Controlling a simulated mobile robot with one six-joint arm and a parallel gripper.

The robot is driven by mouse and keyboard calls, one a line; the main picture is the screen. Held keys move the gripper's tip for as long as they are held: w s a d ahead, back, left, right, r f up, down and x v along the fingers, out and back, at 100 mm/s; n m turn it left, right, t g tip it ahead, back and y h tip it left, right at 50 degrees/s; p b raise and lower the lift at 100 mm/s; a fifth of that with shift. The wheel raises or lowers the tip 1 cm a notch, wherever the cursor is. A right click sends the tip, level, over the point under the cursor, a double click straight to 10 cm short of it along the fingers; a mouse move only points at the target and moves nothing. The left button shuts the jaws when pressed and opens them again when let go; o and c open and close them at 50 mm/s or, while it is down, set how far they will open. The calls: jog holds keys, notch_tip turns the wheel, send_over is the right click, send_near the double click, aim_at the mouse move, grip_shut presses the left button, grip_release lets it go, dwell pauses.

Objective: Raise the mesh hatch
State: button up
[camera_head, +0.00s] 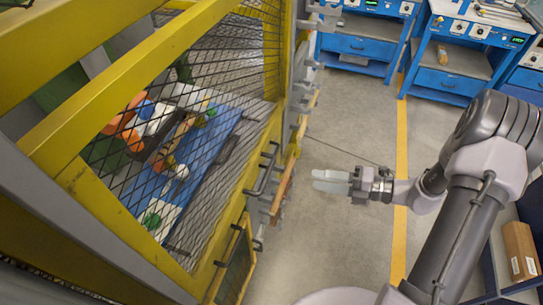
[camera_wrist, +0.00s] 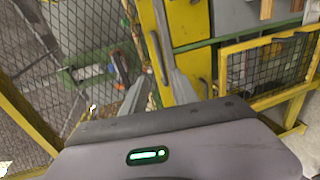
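A large mesh hatch (camera_head: 215,85) in a yellow frame covers the side of the machine at the left of the head view. The mesh also fills the left of the wrist view (camera_wrist: 75,35). A dark bar handle (camera_head: 263,172) is on the frame's near right edge. It looks down; no gap along its edge can be made out. My gripper (camera_head: 322,181) is in free space to the right of the handle, apart from it. In the wrist view its two fingers (camera_wrist: 137,50) stand apart with nothing between them.
A smaller yellow-framed mesh panel (camera_head: 236,264) sits low on the machine; a similar one shows in the wrist view (camera_wrist: 268,62). Coloured parts lie behind the mesh on a blue surface (camera_head: 205,160). Blue workbenches (camera_head: 360,47) stand at the back. Grey floor (camera_head: 350,120) is clear.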

aim_at(267, 173)
jog(key=b+x, duration=0.1)
jog(key=x, duration=0.4)
jog(key=b+x, duration=0.1)
jog(key=x, duration=0.4)
jog(key=b+x, duration=0.2)
jog(key=x, duration=0.4)
jog(key=shift+s+a+r, duration=0.1)
jog(key=shift+s+a, duration=0.15)
jog(key=shift+s, duration=0.05)
jog(key=shift+c, duration=0.3)
grip_shut()
